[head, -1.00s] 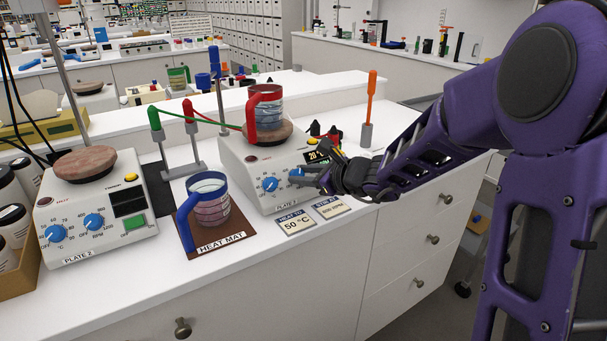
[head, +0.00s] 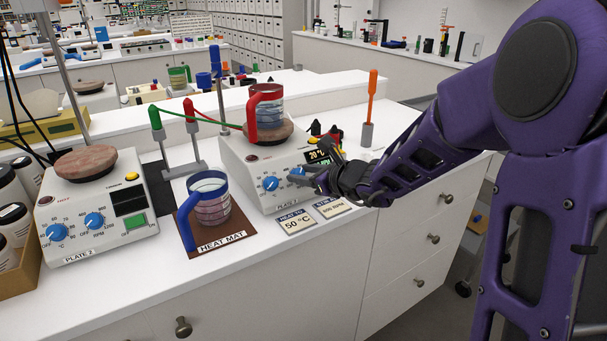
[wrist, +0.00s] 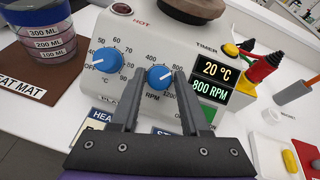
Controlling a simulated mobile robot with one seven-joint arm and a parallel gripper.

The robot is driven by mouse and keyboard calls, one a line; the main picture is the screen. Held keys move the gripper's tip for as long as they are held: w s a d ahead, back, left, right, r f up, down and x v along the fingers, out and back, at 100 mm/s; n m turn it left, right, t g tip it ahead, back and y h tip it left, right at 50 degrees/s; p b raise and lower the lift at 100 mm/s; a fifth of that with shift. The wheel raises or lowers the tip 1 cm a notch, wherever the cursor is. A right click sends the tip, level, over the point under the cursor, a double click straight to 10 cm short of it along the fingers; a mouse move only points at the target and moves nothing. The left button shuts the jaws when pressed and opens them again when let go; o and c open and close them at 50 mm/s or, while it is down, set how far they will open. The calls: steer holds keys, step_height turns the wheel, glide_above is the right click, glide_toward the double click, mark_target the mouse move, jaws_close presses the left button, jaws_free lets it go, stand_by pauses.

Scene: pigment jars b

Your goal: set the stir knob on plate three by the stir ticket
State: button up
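Plate three (head: 262,190), a white hot plate, stands on the bench with a temperature knob (head: 270,184) and a blue stir knob (wrist: 160,77). My gripper (wrist: 160,74) has one finger on each side of the stir knob, closed close about it. The knob's white mark points up and right, toward the 800 label. The display (wrist: 213,80) reads 20 °C and 800 RPM. The stir ticket (head: 331,208) lies on the bench in front of the plate; its number looks like 800 RPM, but is small. The heat ticket (head: 297,222) beside it reads 50 °C.
A red-handled beaker (head: 267,108) sits on plate three's top. A blue-handled beaker (head: 208,198) stands on the brown heat mat (head: 232,236). Plate two (head: 95,215) stands at left. An orange-handled tool (head: 372,95) stands upright in a holder behind my gripper.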

steer(key=shift+o, duration=1.3)
steer(key=p+v, duration=0.3)
steer(key=v, duration=1.4)
steer(key=shift+d, duration=0.2)
steer(key=shift+r, duration=0.15)
